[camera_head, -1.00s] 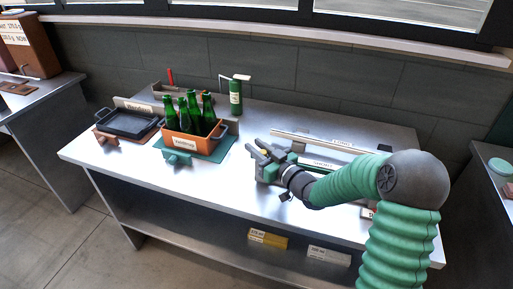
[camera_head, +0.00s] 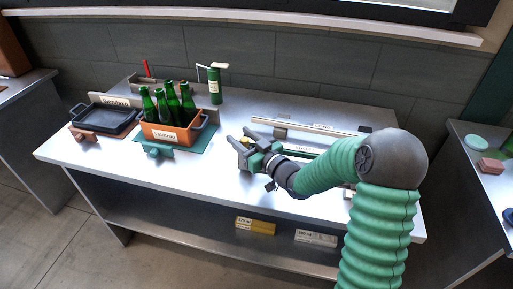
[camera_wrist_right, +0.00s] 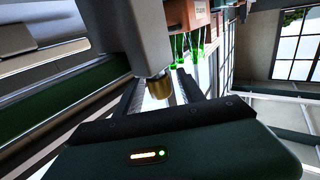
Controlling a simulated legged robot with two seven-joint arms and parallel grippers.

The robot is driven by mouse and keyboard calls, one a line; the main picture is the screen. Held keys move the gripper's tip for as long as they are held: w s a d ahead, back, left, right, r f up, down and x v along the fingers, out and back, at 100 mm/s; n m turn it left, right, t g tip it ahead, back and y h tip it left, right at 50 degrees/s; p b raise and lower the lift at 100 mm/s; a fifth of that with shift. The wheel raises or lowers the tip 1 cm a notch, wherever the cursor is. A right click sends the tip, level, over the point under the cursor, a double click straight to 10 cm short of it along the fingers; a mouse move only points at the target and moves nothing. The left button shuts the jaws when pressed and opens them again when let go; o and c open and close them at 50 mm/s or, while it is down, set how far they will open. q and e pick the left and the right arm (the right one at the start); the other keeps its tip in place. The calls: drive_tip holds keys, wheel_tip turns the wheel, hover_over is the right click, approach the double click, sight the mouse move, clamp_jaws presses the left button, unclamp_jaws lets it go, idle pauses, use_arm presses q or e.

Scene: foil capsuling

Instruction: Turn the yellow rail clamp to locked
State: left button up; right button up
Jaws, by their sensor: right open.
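My right gripper (camera_head: 240,136) is open over the workbench, to the right of the orange crate and at the left end of the rails. In the right wrist view its dark fingers (camera_wrist_right: 157,84) stand apart, with a brass-yellow round knob (camera_wrist_right: 159,86) showing between them. The knob sits at the end of a grey block (camera_wrist_right: 140,38). I cannot tell whether this knob is part of the yellow rail clamp, or whether the fingers touch it. No clamp shows clearly in the head view, where my right arm covers part of the rails. My left gripper is out of view.
Pale rails (camera_head: 318,127) with labels lie along the bench. An orange crate (camera_head: 166,134) of green bottles stands on a green mat (camera_head: 202,139), beside a black tray (camera_head: 104,120). Boxes (camera_head: 255,226) lie on the lower shelf.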

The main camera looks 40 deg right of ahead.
drive_tip(key=s+d+p, duration=0.1)
drive_tip(key=s+p, duration=0.6)
drive_tip(key=s, duration=0.8)
drive_tip(key=shift+s+d+p, duration=0.2)
drive_tip(key=shift+p, duration=0.1)
drive_tip(key=shift+w+a, duration=0.1)
